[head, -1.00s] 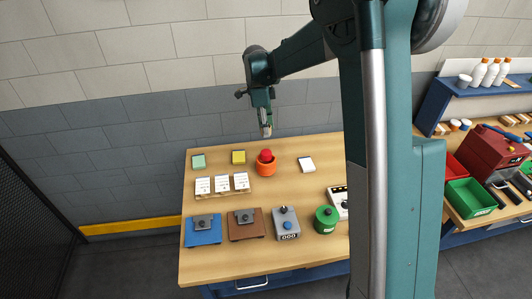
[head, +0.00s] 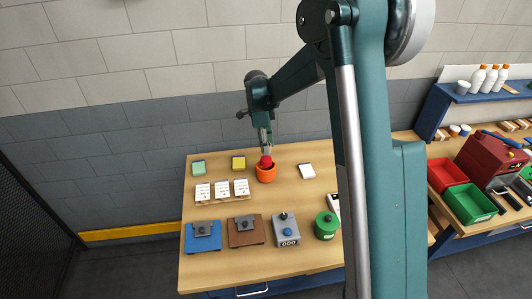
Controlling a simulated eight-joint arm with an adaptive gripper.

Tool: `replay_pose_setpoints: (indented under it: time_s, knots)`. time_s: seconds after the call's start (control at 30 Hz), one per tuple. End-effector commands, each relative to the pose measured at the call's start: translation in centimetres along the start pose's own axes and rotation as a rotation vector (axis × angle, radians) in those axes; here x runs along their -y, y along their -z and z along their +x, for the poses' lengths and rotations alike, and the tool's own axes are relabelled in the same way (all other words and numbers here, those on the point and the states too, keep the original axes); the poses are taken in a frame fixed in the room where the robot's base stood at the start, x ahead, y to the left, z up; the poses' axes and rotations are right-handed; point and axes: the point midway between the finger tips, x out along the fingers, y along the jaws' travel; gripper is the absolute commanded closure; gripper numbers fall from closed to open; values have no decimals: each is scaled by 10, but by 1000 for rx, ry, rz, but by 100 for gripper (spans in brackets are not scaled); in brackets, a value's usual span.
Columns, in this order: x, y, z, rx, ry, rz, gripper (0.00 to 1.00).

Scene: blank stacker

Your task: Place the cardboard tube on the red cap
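The red cap (head: 266,161) is a small rounded red shape sitting in the orange pot (head: 266,174) at the back middle of the wooden table. My gripper (head: 266,148) points down directly above the red cap, with its tips very close to it or touching; I cannot tell which. A small pale tan shape shows between or beside the fingers, too small to tell whether it is the cardboard tube or a finger. No cardboard tube shows clearly elsewhere on the table.
Three white cards (head: 222,189) stand in front left of the pot. Green, yellow and white pads lie around it. A blue device (head: 203,236), a brown device (head: 246,231), a grey box (head: 286,230) and a green canister (head: 326,225) line the front. My arm covers the table's right side.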

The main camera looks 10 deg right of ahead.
Motion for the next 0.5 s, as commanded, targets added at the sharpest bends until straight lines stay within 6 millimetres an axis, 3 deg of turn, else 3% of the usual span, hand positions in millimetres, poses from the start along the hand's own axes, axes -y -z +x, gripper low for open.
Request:
replay_pose_setpoints:
  time_s: [0.17, 0.5]
  knots:
    - [0, 0, 3, 0, 0, 0, 79]
    - [0, -4, 34, 0, 0, 0, 79]
